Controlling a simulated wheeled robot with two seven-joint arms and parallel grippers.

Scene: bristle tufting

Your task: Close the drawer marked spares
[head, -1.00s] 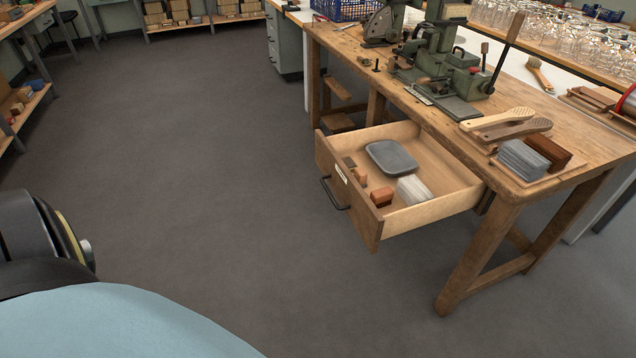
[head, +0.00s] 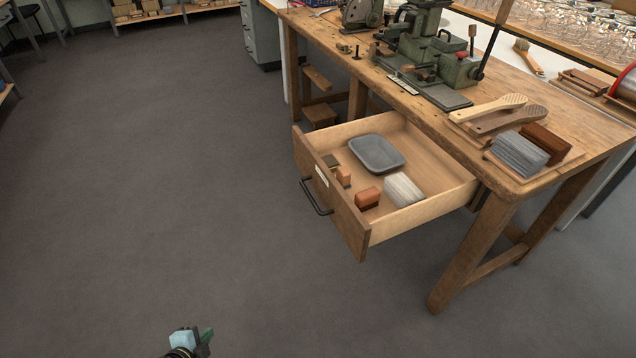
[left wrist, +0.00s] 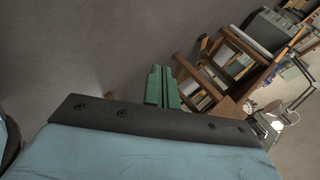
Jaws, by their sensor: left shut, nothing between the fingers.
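The wooden drawer (head: 340,208) stands pulled out from the front of the workbench. Its front carries a black bar handle (head: 315,197) and a small pale label (head: 321,176), too small to read. Inside lie a grey tray (head: 377,153), reddish-brown blocks (head: 367,198) and a pale bundle (head: 403,189). My left gripper (head: 206,336) is at the bottom edge of the head view, low left of the drawer and well apart from it. In the left wrist view its green fingers (left wrist: 162,88) are together and empty. My right gripper is not in view.
The wooden workbench (head: 585,130) bears a green machine (head: 440,60), brush handles (head: 505,112) and grey and brown stacks. A bench leg (head: 470,255) stands right of the drawer. Grey floor (head: 150,180) is clear to the left and in front.

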